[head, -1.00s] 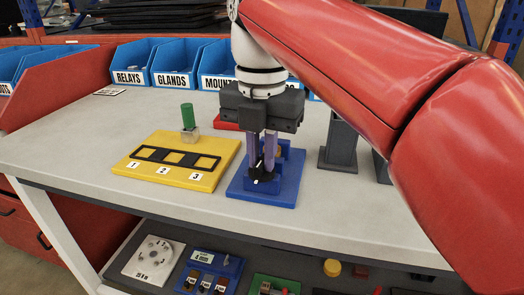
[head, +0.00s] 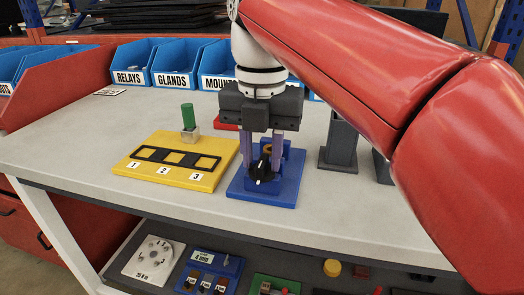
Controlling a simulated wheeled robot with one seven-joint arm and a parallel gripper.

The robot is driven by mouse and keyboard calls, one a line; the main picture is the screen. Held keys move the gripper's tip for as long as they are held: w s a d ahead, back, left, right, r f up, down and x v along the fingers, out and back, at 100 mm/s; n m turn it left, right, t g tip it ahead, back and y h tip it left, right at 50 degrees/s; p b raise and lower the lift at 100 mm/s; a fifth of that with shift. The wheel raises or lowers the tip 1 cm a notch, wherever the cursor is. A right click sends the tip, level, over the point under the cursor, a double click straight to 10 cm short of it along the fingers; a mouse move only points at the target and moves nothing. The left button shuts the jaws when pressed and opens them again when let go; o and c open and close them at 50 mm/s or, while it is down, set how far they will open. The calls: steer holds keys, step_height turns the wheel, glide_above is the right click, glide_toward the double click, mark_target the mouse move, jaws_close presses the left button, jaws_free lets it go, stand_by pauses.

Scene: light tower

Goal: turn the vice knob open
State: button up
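The blue vice (head: 283,190) stands on the bench on a flat blue base. Its black knob (head: 260,172) with a white pointer mark faces the front, and a brass-coloured round part (head: 268,149) shows behind it. My gripper (head: 262,165) points straight down over the vice. Its two purple-grey fingers are spread apart, one to the left and one to the right of the knob, with visible gaps. I cannot tell how far the fingertips reach down beside the knob.
A yellow board (head: 205,181) with slots numbered 1 to 3 lies left of the vice; a green cylinder (head: 187,116) stands in a pale block behind it. Blue bins (head: 175,65) line the back. A dark grey stand (head: 340,145) is to the right. The front-left bench is clear.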

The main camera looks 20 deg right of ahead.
mark_target(262, 160)
steer(key=shift+r, duration=3.85)
